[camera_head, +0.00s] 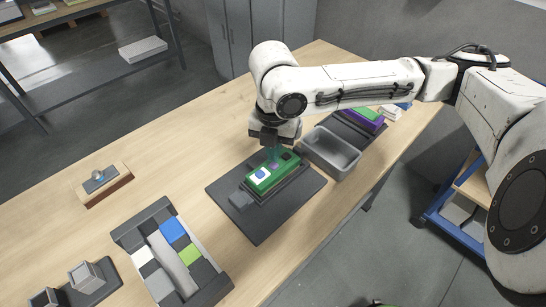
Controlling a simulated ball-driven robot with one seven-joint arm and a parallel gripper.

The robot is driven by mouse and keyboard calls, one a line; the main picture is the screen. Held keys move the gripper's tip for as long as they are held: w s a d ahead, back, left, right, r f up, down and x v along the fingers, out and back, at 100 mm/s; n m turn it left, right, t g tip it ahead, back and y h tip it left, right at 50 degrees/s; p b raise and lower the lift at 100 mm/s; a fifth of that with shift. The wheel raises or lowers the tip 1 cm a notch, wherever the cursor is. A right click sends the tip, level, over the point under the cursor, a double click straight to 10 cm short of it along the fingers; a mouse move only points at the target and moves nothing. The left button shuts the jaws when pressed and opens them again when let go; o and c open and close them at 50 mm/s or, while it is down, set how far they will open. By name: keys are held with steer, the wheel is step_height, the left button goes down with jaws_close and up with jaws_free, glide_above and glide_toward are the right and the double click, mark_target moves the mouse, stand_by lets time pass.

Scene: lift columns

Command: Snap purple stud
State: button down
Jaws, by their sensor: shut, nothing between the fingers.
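A green board (264,180) sits on a dark block on a black mat (249,222) in the middle of the table. On its top are a white and blue piece (259,174), a small purple piece (274,166) and a dark square (288,155). My gripper (273,156) points down over the board, close to the purple piece. Its fingers are shut and empty. I cannot tell whether the fingertips touch the purple piece.
A grey bin (331,152) stands right of the mat. Behind it a dark tray (350,131) holds green and purple pieces (366,117). A compartment tray (144,213) with coloured tiles is at front left. A wooden block (103,186) stands at left. The table between them is bare.

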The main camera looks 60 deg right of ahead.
step_height(320, 180, up, 6)
steer(key=p, duration=0.5)
steer(key=shift+r, duration=0.25)
stand_by(1.8)
